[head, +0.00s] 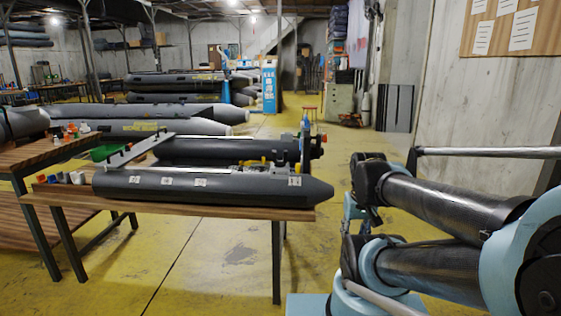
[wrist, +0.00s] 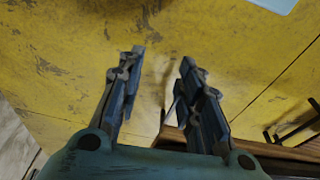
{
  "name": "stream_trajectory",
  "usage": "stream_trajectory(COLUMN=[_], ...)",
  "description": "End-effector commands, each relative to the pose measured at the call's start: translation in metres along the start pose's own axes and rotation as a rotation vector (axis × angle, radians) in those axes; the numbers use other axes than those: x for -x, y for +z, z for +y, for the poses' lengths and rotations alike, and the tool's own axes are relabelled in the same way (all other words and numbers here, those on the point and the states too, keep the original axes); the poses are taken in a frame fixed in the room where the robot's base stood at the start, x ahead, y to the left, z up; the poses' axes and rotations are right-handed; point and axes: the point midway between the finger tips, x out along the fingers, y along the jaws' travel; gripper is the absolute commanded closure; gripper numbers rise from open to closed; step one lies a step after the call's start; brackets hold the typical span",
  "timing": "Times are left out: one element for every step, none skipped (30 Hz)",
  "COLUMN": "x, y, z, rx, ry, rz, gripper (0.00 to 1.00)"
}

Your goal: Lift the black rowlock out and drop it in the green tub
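In the head view a dark grey inflatable boat (head: 215,187) lies on a wooden table (head: 190,208). A green thing that looks like the green tub (head: 103,153) stands at the table's left, partly hidden by a grey board. I cannot pick out the black rowlock; small dark parts on the boat are too small to tell apart. My gripper (wrist: 159,62) shows in the wrist view with its two fingers apart and nothing between them. Yellow floor lies beyond the fingertips. My gripper is well away from the tub.
A grey board (head: 136,151) lies across the boat's left end. An upright blue and black part (head: 305,142) stands at its right end. Small coloured parts (head: 76,132) sit on a side table at left. Yellow floor (head: 235,255) is clear in front.

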Motion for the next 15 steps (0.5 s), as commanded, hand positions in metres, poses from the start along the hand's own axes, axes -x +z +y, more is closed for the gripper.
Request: stream_trajectory(x=[0.0,0.0,0.0,0.0,0.0,0.0,0.0,0.0,0.004,0.007,0.01,0.014,0.018,0.023,0.03], y=[0.0,0.0,0.0,0.0,0.0,0.0,0.0,0.0,0.003,0.005,0.004,-0.001,-0.005,-0.012,-0.022], z=[0.0,0.0,0.0,0.0,0.0,0.0,0.0,0.0,0.0,-0.001,-0.001,-0.002,-0.002,-0.003,-0.005], rx=[0.0,0.0,0.0,0.0,0.0,0.0,0.0,0.0,0.0,0.001,0.002,0.003,0.004,0.004,0.006], ry=[0.0,0.0,0.0,0.0,0.0,0.0,0.0,0.0,0.0,0.0,0.001,0.001,0.001,0.002,0.003], rz=[0.0,0.0,0.0,0.0,0.0,0.0,0.0,0.0,0.007,0.011,0.013,0.016,0.018,0.02,0.024], gripper=[0.67,0.67,0.67,0.67,0.67,0.67,0.64,0.58,0.49,0.42,0.35,0.26,0.22,0.22,0.22])
